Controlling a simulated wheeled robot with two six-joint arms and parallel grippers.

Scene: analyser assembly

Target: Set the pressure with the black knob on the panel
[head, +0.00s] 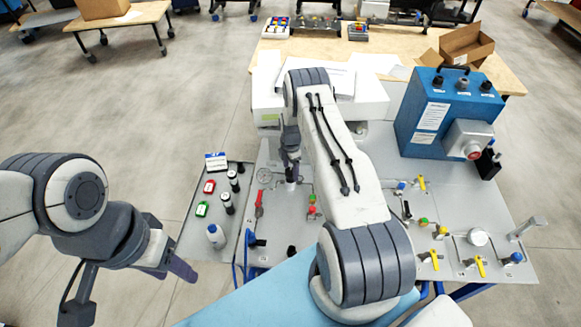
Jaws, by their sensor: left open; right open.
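The grey panel (375,250) carries valves and fittings. My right gripper (291,172) points down over the panel's upper left part, beside a round grey gauge-like fitting (264,176). Its jaws are open, but they are small here and I cannot tell whether a knob stands between them. A small black knob-like part (292,250) shows lower on the panel, left of my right arm. I cannot tell whether it is the task's knob. My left gripper (172,266) is open and empty over the floor, left of the panel. My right arm hides the panel's middle.
A grey side tray (196,228) holds bottles and small red and green items. A blue box (436,120) with black knobs on top stands at the panel's back right. A red-handled valve (259,204) and yellow-handled valves (480,266) stick up. A white box (369,98) stands behind.

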